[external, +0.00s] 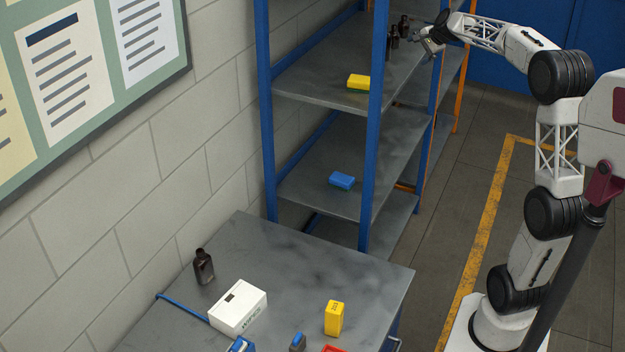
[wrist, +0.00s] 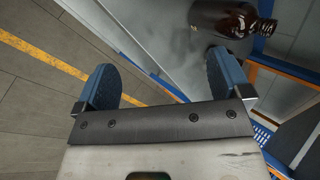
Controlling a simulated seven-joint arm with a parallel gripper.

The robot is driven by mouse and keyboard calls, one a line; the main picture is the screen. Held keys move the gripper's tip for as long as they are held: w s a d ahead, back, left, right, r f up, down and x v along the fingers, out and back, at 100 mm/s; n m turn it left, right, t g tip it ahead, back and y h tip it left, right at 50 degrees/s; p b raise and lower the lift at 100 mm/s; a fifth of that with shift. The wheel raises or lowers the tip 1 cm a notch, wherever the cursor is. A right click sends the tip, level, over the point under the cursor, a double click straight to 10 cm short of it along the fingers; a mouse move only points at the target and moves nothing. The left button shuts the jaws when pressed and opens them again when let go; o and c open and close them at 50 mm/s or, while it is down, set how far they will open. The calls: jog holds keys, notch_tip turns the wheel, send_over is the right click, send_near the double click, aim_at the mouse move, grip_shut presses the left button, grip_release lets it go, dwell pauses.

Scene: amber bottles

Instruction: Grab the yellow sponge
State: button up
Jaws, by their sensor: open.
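The yellow sponge (external: 359,82) has a green underside and lies flat on the upper shelf (external: 310,84) of the blue-framed rack, near its front left part in the external view. My gripper (external: 432,44) is at the far right end of that shelf, well away from the sponge. In the wrist view my gripper (wrist: 162,82) has its two blue-padded fingers wide apart with nothing between them. The sponge does not show in the wrist view.
Dark amber bottles (external: 392,43) stand on the upper shelf close to my gripper; one bottle (wrist: 228,18) shows beyond the fingers. Blue rack posts (external: 377,120) flank the shelf. A blue sponge (external: 342,181) lies on the shelf below. A yellow box (external: 334,318) stands on the table.

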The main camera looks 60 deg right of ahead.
jog(key=w+a+r+m+t, duration=0.1)
jog(key=a+r+m+t, duration=0.1)
jog(key=a+r+m, duration=0.1)
jog(key=m+t+y, duration=0.3)
jog(key=m+y, duration=0.1)
jog(key=m, duration=0.5)
send_near(366, 82)
jog(key=w+d+f, duration=0.2)
jog(key=shift+w+d+f, duration=0.1)
jog(key=shift+w+f, duration=0.1)
jog(key=shift+f, duration=0.1)
jog(key=shift+x, duration=1.3)
jog(key=shift+r+x, duration=0.2)
jog(key=shift+x, duration=2.4)
jog(key=shift+w, duration=0.1)
